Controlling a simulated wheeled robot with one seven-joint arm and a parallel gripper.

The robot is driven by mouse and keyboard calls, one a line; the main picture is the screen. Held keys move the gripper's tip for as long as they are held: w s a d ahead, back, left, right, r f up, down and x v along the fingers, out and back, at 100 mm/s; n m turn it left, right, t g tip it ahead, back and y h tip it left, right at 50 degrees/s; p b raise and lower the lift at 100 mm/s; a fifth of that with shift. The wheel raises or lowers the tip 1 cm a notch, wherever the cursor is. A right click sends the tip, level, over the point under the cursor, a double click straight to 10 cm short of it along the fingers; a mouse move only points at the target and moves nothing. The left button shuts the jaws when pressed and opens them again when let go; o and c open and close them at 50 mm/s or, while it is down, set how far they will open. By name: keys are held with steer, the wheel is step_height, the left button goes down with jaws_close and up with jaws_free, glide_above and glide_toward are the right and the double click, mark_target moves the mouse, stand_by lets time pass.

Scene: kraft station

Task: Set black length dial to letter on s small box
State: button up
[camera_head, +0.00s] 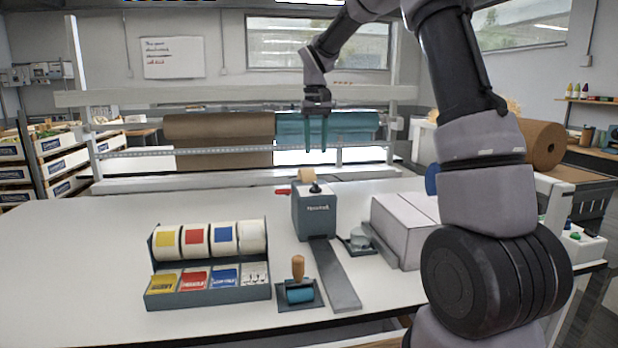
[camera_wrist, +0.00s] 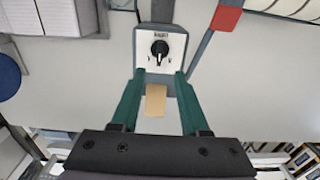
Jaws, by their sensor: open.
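The black dial (camera_head: 315,188) sits on top of the grey tape machine (camera_head: 316,217). In the wrist view the black dial (camera_wrist: 159,47) is a round knob with a pale pointer mark, on a white plate (camera_wrist: 173,37). The letters around it are too small to read, so its setting cannot be told. My gripper (camera_head: 316,151) hangs pointing down above the machine. Its two green fingers are open and empty. In the wrist view my gripper (camera_wrist: 156,74) has its fingertips just short of the plate, apart from the dial. A tan tape piece (camera_wrist: 155,100) shows between the fingers.
A red handle (camera_head: 282,191) sticks out left of the machine. A pale closed box (camera_head: 405,228) stands to its right. A label roll rack (camera_head: 208,290) and a roller with a wooden handle (camera_head: 298,284) are in front. The table's left side is clear.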

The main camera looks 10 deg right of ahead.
mark_target(316, 183)
step_height(316, 183, down, 10)
steer(key=shift+f, duration=0.2)
stand_by(0.3)
jaws_close()
